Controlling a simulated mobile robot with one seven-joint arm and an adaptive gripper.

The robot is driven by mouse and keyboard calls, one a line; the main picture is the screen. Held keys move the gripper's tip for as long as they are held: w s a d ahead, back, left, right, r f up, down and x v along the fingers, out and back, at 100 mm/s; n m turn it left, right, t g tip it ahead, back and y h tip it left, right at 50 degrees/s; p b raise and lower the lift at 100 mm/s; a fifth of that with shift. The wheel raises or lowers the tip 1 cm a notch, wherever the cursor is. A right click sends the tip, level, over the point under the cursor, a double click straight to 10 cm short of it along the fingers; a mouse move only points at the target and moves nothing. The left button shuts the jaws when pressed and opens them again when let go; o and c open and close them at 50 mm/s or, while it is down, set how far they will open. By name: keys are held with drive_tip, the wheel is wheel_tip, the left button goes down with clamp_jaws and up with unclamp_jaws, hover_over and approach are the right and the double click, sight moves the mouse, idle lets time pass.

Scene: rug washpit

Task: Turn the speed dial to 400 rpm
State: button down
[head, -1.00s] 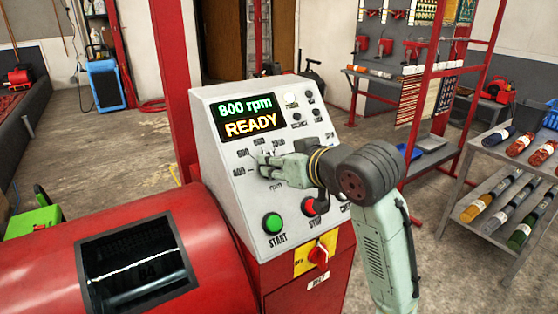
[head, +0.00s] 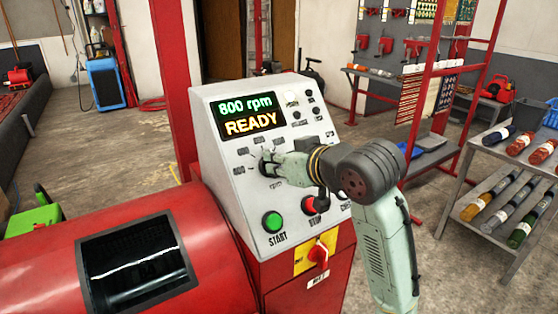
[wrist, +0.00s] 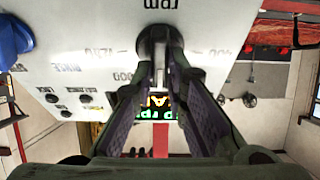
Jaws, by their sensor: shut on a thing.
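The control panel (head: 216,130) slopes toward me on the red machine. Its display (head: 247,116) reads 800 rpm in green and READY in orange. The dark round speed dial (wrist: 158,36) shows upside down in the wrist view, with number marks around it. My gripper (head: 268,165) is at the dial from the right, and its two fingers (wrist: 159,68) are shut on the dial's grip. The fingers hide most of the dial in the head view. I cannot read which mark the dial points to.
The green START button (head: 272,222) and red STOP button (head: 310,205) sit just below my gripper. A red rotary switch on a yellow plate (head: 318,254) is lower. The red drum with a window (head: 138,265) stands at left, and a shelf of rolls (head: 500,185) at right.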

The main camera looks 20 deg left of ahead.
drive_tip(key=shift+n, duration=0.3)
drive_tip(key=n+g+b, duration=0.1)
drive_tip(key=n, duration=0.2)
drive_tip(key=shift+y, duration=0.4)
drive_tip(key=n, duration=0.2)
drive_tip(key=n+g+b, duration=0.1)
drive_tip(key=n, duration=0.2)
drive_tip(key=shift+g, duration=0.3)
drive_tip(key=n+g+b, duration=0.1)
drive_tip(key=n, duration=0.4)
drive_tip(key=shift+n+g+h, duration=0.4)
drive_tip(key=shift+n+g, duration=0.3)
drive_tip(key=shift+n, duration=1.2)
drive_tip(key=c, duration=1.6)
unclamp_jaws()
